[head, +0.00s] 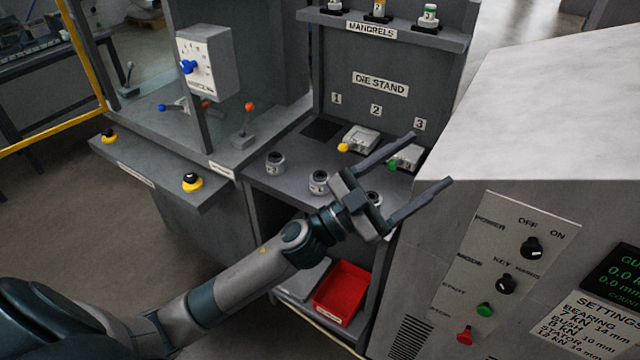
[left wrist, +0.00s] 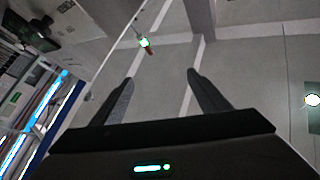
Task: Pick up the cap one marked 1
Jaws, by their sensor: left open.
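Three small grey cylindrical caps with white labels stand in a row on the grey bench top: a left cap (head: 275,162), a middle cap (head: 319,182) and a right cap (head: 374,198). I cannot read their marks surely, so I cannot tell which is marked 1. My left gripper (head: 431,158) is open and empty. It is above the bench's right side, fingers pointing up and right, and its body partly hides the right cap. The left wrist view shows its open fingers (left wrist: 160,78) with no cap between them. My right gripper is not in view.
Behind the caps is a die stand (head: 380,84) with numbers 1, 2 and 3 and grey dies (head: 361,139). A mandrel shelf (head: 380,32) is above. A red bin (head: 341,292) sits below. A large grey machine (head: 540,120) closes off the right side.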

